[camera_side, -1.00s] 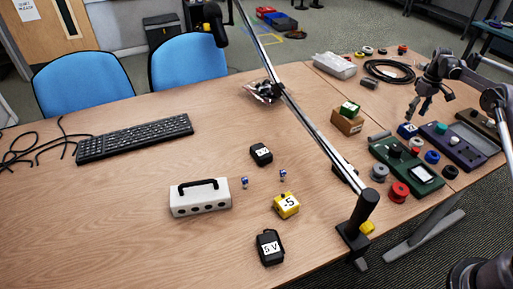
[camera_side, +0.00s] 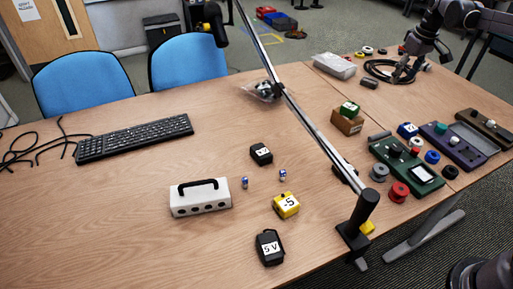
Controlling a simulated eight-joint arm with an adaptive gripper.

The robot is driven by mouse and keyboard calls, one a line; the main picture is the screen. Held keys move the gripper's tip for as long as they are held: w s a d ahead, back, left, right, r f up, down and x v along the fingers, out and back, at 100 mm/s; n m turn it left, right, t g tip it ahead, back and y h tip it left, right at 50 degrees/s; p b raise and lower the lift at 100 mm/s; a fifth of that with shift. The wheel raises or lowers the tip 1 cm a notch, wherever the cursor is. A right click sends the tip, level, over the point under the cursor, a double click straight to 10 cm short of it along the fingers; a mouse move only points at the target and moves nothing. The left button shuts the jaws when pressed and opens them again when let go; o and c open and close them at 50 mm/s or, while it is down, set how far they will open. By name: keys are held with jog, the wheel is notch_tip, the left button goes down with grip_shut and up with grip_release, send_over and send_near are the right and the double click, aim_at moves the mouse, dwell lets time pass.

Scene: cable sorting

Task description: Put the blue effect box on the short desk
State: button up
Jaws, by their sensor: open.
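The blue effect box (camera_side: 407,130) is a small blue block with a white label. It sits on the right-hand desk area, between the green device and the purple device. My gripper (camera_side: 403,72) is open and empty at the upper right, over or beside the coiled black cable, well behind the blue box in the picture. Two wooden desktops meet along a seam: a large one on the left (camera_side: 110,210) and one on the right (camera_side: 345,90). I cannot tell which one is the short desk.
A green device (camera_side: 407,168), a purple device (camera_side: 455,150) and several spools crowd around the blue box. A green box (camera_side: 349,108) sits on a brown box. A metal pole (camera_side: 310,122) slants across the desks. The left desktop has clear room in front of the keyboard (camera_side: 135,137).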

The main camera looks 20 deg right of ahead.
jog(key=s+a+r+t, duration=0.1)
jog(key=s+a+r, duration=0.2)
jog(key=s+a, duration=0.35)
jog(key=s+a+r+t, duration=0.15)
jog(key=s+a, duration=0.25)
jog(key=a, duration=0.5)
jog(key=s+a+f+t, duration=0.1)
jog(key=s+a+f, duration=0.2)
jog(key=s+a, duration=0.2)
jog(key=s+a+f+t+y, duration=0.1)
jog(key=s+a+f, duration=0.2)
jog(key=s+a, duration=0.2)
jog(key=s, duration=0.3)
jog(key=shift+s+t, duration=0.35)
jog(key=shift+s, duration=0.05)
jog(key=shift+f, duration=0.1)
dwell(0.3)
